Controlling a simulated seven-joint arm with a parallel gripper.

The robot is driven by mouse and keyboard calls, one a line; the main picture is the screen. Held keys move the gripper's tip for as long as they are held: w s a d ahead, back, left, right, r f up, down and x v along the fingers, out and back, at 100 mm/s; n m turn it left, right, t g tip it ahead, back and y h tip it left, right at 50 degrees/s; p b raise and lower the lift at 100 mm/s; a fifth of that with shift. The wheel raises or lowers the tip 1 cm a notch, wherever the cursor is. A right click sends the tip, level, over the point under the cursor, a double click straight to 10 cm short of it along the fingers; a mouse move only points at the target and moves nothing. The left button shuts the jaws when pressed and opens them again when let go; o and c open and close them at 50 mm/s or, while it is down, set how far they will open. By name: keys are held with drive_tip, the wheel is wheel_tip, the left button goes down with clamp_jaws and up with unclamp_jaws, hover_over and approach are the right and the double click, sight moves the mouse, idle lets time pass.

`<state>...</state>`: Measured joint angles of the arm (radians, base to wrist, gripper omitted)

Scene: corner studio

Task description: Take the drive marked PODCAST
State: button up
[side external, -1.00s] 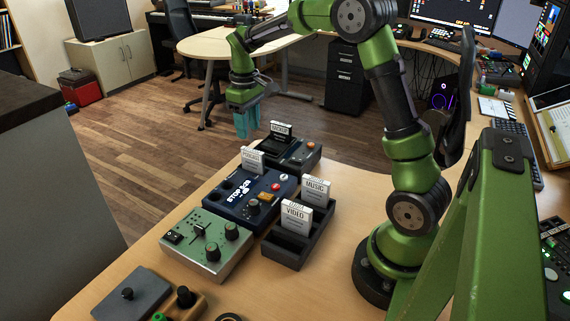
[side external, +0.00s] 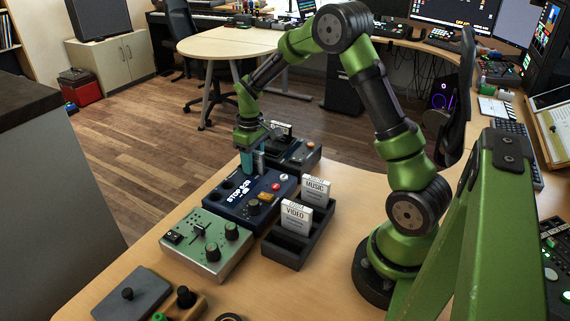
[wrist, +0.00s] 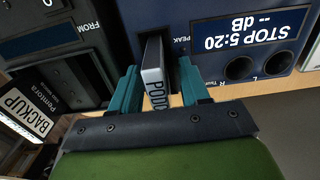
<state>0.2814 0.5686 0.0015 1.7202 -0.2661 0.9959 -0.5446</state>
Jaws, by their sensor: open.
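The PODCAST drive (wrist: 153,72) is a small pale block with dark lettering, of which the wrist view shows only "PODC". It stands upright in the blue audio device (side external: 236,203), near its back end. My gripper (wrist: 158,76) is open, with one teal finger on each side of the drive. A gap shows on the right; on the left I cannot tell whether the finger touches. In the side view my gripper (side external: 252,160) is low over the back of the blue device and hides most of the drive.
The BACKUP drive (side external: 281,129) stands in a dark device (side external: 297,152) just behind. The MUSIC drive (side external: 315,190) and VIDEO drive (side external: 296,216) stand in a black rack (side external: 287,250) to the right. A green box (side external: 205,246) with knobs sits in front.

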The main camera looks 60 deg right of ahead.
clamp_jaws()
drive_tip(key=shift+r, duration=0.1)
